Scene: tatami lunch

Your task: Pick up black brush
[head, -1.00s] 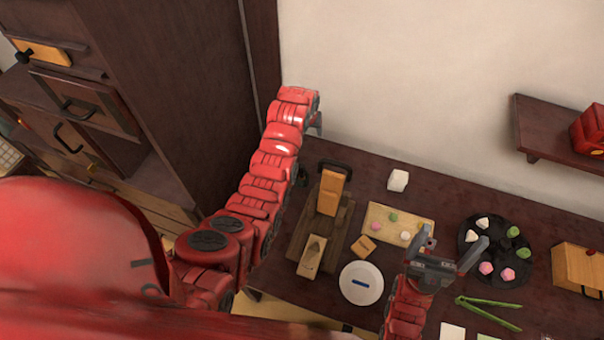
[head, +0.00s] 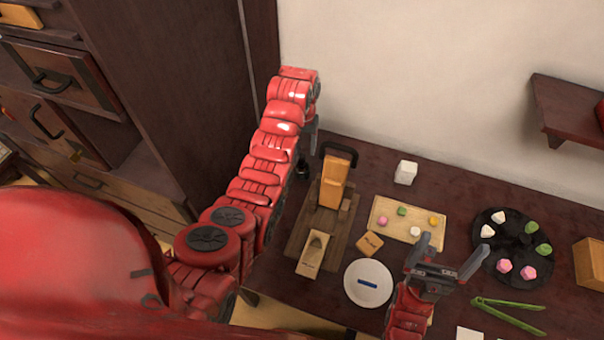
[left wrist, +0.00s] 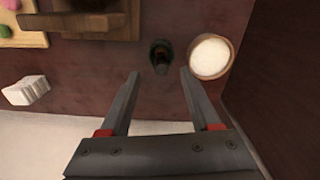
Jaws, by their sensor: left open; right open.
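A small dark upright object (head: 303,169) stands on the dark table beside my left arm; it may be the black brush, but its shape is too small to be sure. In the left wrist view the dark object (left wrist: 160,52) lies just beyond and between the fingertips, not touched. My left gripper (left wrist: 159,74) is open and empty; in the head view the left gripper (head: 311,135) points down at the table's back left. My right gripper (head: 452,247) is open and empty above the table's front, near the white plate.
A round container (left wrist: 211,57) with white contents stands close beside the dark object. A dark cabinet (head: 175,80) rises at left.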

